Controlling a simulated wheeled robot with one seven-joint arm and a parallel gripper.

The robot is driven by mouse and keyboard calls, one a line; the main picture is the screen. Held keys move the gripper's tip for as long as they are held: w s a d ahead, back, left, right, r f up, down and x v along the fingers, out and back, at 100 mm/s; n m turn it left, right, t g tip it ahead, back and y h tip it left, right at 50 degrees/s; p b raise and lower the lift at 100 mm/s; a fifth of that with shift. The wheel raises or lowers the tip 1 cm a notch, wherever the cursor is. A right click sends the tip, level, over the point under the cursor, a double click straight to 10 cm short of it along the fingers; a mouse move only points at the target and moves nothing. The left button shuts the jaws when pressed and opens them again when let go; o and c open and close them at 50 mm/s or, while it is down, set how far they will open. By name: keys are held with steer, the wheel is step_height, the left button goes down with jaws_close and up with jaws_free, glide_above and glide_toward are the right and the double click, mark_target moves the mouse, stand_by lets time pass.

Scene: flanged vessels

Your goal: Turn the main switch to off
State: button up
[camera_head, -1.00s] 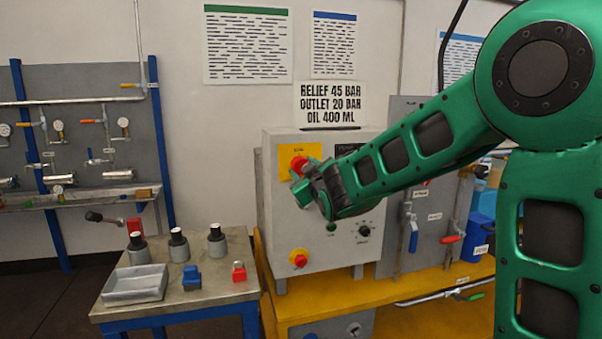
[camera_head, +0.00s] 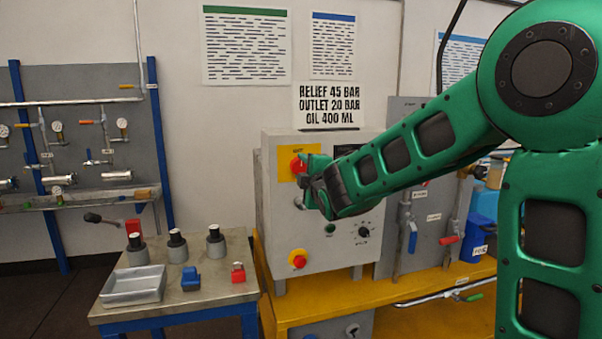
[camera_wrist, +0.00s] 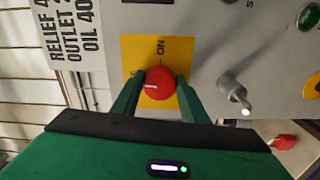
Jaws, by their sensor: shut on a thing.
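The main switch is a red rotary knob (camera_head: 297,164) on a yellow plate (camera_head: 285,161), high on the left of the grey control box. The knob also shows in the wrist view (camera_wrist: 159,84), with a white mark pointing to that picture's left. The word ON is printed on the plate (camera_wrist: 183,47); a second label left of it is partly hidden. My gripper (camera_wrist: 157,88) is shut on the knob, one green finger on each side. In the head view, my gripper (camera_head: 306,176) covers part of the plate and the box front.
Below are a red button on a yellow base (camera_head: 298,259) and a black dial (camera_head: 364,231). A metal toggle (camera_wrist: 232,88) sits close beside the plate. A side table (camera_head: 215,298) at left holds a tray and several small parts.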

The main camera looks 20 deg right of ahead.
steer(key=shift+a+f+n, duration=0.15)
steer(key=shift+f+n, duration=0.1)
steer(key=shift+n, duration=0.35)
steer(key=o, duration=1.1)
steer(key=shift+c, duration=0.2)
steer(key=shift+r, duration=0.1)
steer(key=shift+s, duration=0.1)
steer(key=shift+s, duration=0.3)
steer(key=s, duration=1)
